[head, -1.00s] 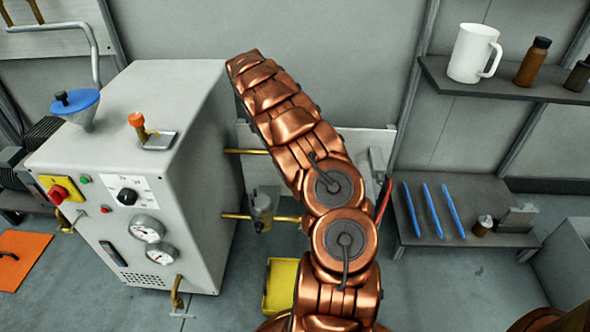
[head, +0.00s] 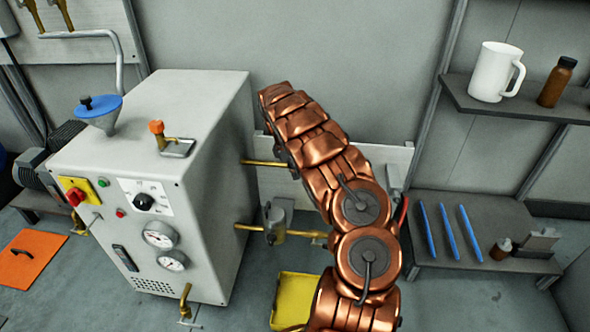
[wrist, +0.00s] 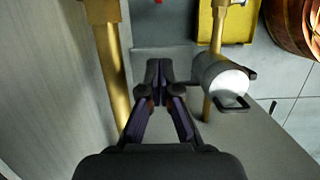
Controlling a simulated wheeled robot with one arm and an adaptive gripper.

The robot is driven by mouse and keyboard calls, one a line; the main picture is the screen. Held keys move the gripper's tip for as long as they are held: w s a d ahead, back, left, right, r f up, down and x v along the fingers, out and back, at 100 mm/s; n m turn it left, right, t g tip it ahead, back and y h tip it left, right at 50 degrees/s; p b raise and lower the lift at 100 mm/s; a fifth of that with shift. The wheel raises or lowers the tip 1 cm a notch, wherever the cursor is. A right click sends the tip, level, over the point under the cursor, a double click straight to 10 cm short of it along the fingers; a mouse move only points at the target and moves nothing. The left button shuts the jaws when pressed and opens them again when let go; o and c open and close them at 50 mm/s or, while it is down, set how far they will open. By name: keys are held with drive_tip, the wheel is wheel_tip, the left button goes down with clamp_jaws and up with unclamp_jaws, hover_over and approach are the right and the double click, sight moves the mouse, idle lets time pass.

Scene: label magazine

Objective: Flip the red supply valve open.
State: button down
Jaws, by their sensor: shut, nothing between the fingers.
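No red supply valve shows clearly. A thin red strip (head: 403,211) shows at the right edge of my copper arm in the head view, mostly hidden; I cannot tell whether it is the valve handle. In the wrist view a small red bit (wrist: 157,2) shows at the top edge, beyond the fingertips. My gripper (wrist: 159,66) points away with its fingers together and empty, between a brass pipe and a grey cylindrical fitting. In the head view my arm hides the gripper.
A grey boiler cabinet (head: 150,150) stands left, with brass pipes (head: 264,163) on its right side. The fitting (wrist: 222,82) on a pipe is close right of my fingers. A yellow tray (head: 296,298) lies on the floor. Shelves (head: 490,205) stand right.

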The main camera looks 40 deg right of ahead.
drive_tip(key=s+d+f+b, duration=0.2)
drive_tip(key=s+d+f, duration=0.1)
drive_tip(key=s+f, duration=0.1)
drive_tip(key=shift+f, duration=0.55)
drive_tip(key=shift+s+d+r+p, duration=0.1)
drive_tip(key=shift+r+p, duration=0.05)
drive_tip(key=shift+p, duration=0.3)
drive_tip(key=shift+p, duration=0.35)
